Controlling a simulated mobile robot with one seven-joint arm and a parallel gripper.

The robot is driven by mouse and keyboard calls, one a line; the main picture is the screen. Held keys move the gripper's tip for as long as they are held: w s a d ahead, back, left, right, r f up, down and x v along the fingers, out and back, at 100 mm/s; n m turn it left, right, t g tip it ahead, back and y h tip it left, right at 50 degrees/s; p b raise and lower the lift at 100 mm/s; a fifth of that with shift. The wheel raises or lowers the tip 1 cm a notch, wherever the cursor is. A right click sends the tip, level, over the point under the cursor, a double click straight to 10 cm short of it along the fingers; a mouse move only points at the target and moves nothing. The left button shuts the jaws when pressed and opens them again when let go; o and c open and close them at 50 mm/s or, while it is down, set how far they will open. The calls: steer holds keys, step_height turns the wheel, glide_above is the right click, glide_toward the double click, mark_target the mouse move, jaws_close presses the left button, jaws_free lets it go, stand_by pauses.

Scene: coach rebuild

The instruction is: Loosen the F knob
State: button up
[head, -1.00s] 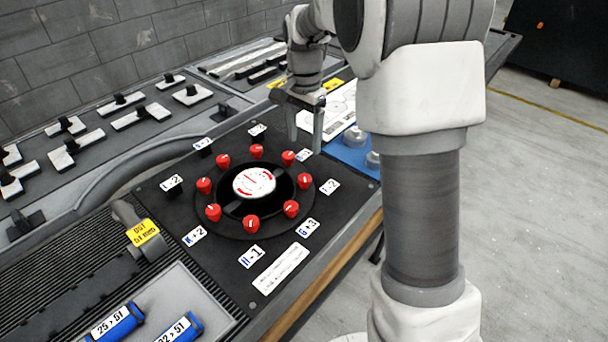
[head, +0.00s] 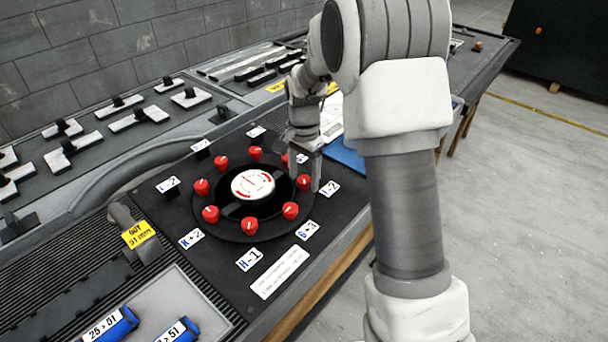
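Several red knobs sit in a ring on a black round plate (head: 237,231) around a white-topped hub (head: 252,184). The red knob (head: 304,183) at the right of the ring stands beside a small white label (head: 329,188) that seems to read F -2, though its letter is hard to read. My gripper (head: 305,183) points down at this knob with its fingers apart. One finger is just right of the knob, the other up and left of it, partly covering the neighbouring knob (head: 285,160). I cannot tell whether either finger touches the knob.
Other labels, such as G+3 (head: 307,231) and H-1 (head: 249,259), lie around the plate. A grey lever with a yellow tag (head: 138,234) stands at left. A blue tray (head: 347,159) is behind my gripper.

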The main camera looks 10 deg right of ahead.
jaws_close()
steer(key=shift+n, duration=0.4)
steer(key=n+p, duration=0.1)
steer(key=n, duration=0.2)
steer(key=shift+r, duration=0.15)
steer(key=n+p, duration=0.2)
steer(key=n, duration=0.3)
steer(key=n+p, duration=0.1)
steer(key=n, duration=0.4)
steer(key=shift+n+p, duration=0.7)
steer(key=shift+n, duration=1.3)
